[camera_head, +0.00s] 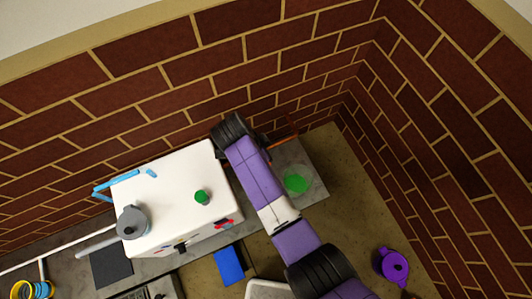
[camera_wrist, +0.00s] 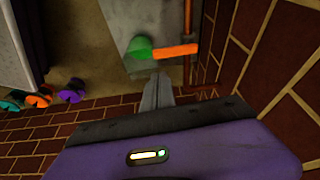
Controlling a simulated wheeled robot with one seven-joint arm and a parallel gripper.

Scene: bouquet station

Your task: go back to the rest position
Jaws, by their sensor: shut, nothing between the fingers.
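My gripper (camera_wrist: 158,80) shows in the wrist view with its grey fingers together and nothing between them. The fingers point toward a green round thing (camera_wrist: 140,47) and an orange bar (camera_wrist: 176,51), and I cannot tell the distance to them. In the head view my purple arm reaches up from the lower right and bends near the brick wall. My fingers cannot be made out there. A green round patch (camera_head: 297,184) lies on a grey slab (camera_head: 312,168) just right of my arm.
A blue block (camera_head: 229,265) and a purple pot (camera_head: 393,266) are nearer. Brick walls (camera_head: 440,150) close the back and right.

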